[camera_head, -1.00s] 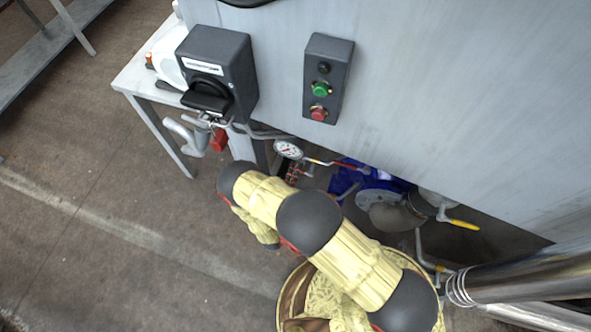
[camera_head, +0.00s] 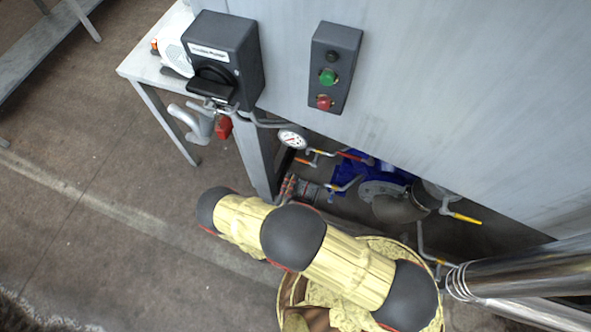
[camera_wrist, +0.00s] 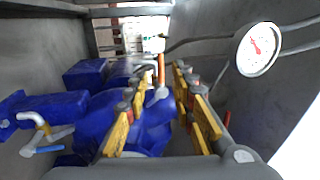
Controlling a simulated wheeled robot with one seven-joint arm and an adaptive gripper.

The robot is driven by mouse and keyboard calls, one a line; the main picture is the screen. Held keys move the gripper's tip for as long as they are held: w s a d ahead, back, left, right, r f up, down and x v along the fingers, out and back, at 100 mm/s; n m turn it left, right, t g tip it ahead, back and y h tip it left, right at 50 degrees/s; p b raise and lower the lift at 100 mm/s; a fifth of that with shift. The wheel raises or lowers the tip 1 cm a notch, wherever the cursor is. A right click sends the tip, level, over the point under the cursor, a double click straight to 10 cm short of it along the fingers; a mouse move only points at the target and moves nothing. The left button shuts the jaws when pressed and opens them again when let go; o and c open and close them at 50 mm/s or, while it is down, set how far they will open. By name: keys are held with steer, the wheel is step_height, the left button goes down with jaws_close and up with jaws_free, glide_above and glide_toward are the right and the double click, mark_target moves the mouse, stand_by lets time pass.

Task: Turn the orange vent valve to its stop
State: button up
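The orange handle of the vent valve (camera_wrist: 161,69) stands upright on a pale pipe fitting in the wrist view, seen between the tips of my gripper. An orange handle that looks like the same one (camera_head: 302,161) shows under the tank in the head view, just below the gauge. My gripper (camera_wrist: 160,86) is open, with a yellow-padded finger on each side of the handle and a gap to both. I cannot tell whether the handle is between the tips or just beyond them. In the head view my arm hides part of the gripper.
A round gauge (camera_wrist: 258,48) is close on the right in the wrist view. Blue pump housing (camera_wrist: 115,115) and a blue-handled valve (camera_wrist: 46,150) lie left and below. In the head view, a table leg (camera_head: 255,150) is beside my arm, and a yellow-handled valve (camera_head: 465,219) is to the right.

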steer(key=shift+v, duration=1.55)
